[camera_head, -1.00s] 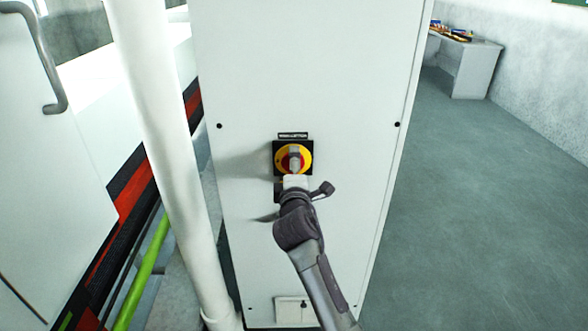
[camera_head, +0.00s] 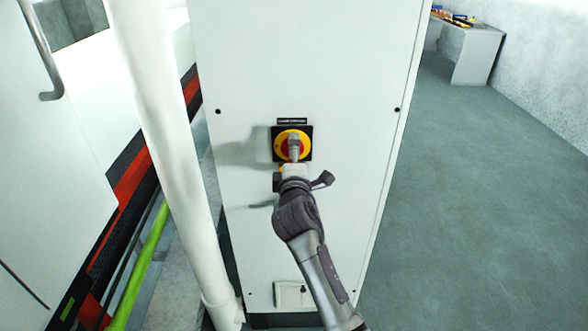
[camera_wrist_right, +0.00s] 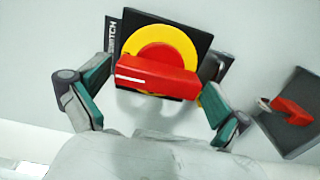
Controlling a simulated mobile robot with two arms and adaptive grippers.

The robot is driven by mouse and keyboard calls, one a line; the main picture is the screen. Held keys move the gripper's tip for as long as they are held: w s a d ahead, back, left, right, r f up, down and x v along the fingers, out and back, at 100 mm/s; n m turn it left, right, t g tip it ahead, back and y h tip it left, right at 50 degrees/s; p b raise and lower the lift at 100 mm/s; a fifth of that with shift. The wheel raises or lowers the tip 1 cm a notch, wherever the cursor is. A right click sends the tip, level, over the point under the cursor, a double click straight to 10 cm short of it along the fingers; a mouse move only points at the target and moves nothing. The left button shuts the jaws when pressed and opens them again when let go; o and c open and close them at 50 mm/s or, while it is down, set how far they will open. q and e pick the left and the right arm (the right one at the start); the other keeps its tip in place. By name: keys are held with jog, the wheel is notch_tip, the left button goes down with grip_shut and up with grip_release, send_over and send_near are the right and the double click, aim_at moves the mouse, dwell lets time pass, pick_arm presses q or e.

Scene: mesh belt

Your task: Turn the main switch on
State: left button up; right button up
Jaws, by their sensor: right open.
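The main switch (camera_head: 281,144) is a yellow disc with a red centre on a black square plate, on the front of a white cabinet. In the right wrist view its red handle (camera_wrist_right: 155,76) with a white stripe stands out from the yellow disc (camera_wrist_right: 163,43). My right gripper (camera_head: 294,160) is at the switch from below and hides part of the handle. In the wrist view the right gripper (camera_wrist_right: 160,84) is open, with one finger on each side of the handle. Contact cannot be told. My left gripper is not in view.
A white vertical pipe (camera_head: 165,140) stands left of the cabinet (camera_head: 340,60). A green pipe (camera_head: 142,265) lies beyond it. In the wrist view a smaller red handle (camera_wrist_right: 292,110) sits on a grey plate at right. The floor at right is clear up to a table (camera_head: 470,55).

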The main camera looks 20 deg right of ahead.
jog(key=v, duration=1)
jog(key=shift+s, duration=0.4)
jog(key=shift+a, duration=0.1)
